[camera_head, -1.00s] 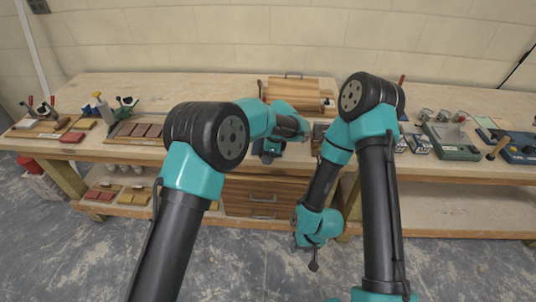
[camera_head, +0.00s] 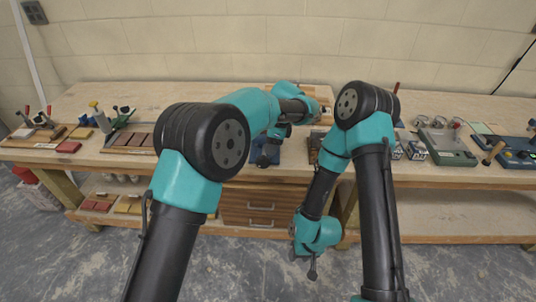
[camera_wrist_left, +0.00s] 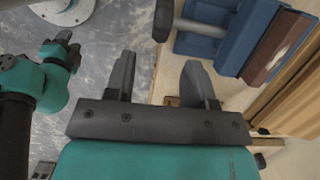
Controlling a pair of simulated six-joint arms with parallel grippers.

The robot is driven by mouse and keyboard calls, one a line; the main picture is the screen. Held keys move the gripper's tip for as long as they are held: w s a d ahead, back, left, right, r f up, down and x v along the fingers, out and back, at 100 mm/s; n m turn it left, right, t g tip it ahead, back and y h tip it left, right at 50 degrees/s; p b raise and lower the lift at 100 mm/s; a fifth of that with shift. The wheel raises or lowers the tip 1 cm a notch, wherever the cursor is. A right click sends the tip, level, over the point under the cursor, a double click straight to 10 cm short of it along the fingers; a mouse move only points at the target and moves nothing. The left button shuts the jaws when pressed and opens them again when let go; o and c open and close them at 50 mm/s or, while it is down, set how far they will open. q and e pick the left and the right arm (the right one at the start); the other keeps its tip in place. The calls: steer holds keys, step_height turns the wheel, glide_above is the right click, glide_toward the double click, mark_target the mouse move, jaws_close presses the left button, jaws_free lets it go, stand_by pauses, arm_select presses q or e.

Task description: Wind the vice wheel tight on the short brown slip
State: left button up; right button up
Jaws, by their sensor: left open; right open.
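The blue vice (camera_wrist_left: 220,38) shows at the top of the left wrist view, with a grey screw shaft running left to a dark rounded wheel (camera_wrist_left: 163,20) seen edge-on. A dark brown strip (camera_wrist_left: 275,48) lies along the vice's jaw; I cannot tell whether it is the slip or a jaw lining. My left gripper (camera_wrist_left: 157,65) is open and empty, its fingertips a little below the wheel in that view and apart from it. In the head view my left gripper (camera_head: 268,155) is at the bench's front edge. My right gripper (camera_head: 308,266) is open, low before the bench.
The wooden bench (camera_head: 215,108) carries brown blocks (camera_head: 130,139) and clamps at left, and a green-grey device (camera_head: 447,145) at right. Drawers (camera_head: 255,205) sit under the bench. My right arm's links stand close beside the vice area.

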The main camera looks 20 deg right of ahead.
arm_select(q)
steer(key=v, duration=0.8)
